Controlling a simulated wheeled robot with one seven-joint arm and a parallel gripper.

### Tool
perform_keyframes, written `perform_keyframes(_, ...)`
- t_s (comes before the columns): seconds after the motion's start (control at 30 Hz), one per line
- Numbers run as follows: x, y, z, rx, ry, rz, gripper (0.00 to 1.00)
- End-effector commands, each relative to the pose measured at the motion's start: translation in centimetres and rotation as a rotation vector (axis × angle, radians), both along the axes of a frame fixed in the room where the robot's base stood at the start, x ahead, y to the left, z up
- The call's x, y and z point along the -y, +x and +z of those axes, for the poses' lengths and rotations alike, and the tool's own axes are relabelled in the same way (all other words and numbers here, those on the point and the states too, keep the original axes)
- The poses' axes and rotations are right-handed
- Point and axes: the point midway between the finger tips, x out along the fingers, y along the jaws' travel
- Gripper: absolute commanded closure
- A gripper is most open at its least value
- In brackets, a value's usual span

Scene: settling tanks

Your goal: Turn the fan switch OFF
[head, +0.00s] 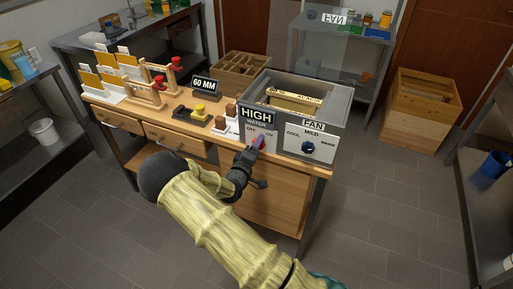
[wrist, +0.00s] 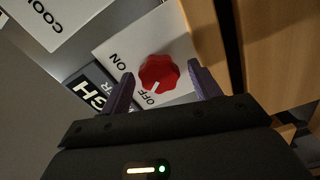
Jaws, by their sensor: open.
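A red knob (wrist: 159,73) sits on a white ON/OFF plate (wrist: 128,45). Its white mark points toward OFF in the wrist view. In the head view the plate (head: 272,139) lies under a black HIGH WATER sign (head: 257,115), and my gripper partly covers the knob. A FAN sign (head: 313,124) stands to its right, above a dark blue dial (head: 308,148) marked COOL, MILD and WARM. My gripper (wrist: 160,69) is open, with one purple finger on each side of the red knob. I cannot tell whether they touch it. It also shows at the panel in the head view (head: 254,145).
The grey box (head: 341,107) with the panel stands on the wooden bench's right end. Floor (head: 385,215) is clear at the right.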

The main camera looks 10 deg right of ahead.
Motion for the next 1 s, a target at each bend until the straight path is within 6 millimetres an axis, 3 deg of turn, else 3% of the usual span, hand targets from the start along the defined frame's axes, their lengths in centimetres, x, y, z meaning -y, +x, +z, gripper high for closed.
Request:
perform_keyframes(0.17, -0.2, -0.2, 0.0, 0.001, 0.001, 0.0, 0.37)
perform_keyframes(0.37, -1.6, -2.0, 0.0, 0.001, 0.0, 0.002, 0.37)
perform_keyframes(1.0, -9.0, -12.2, -0.1, -0.001, 0.001, 0.003, 0.37)
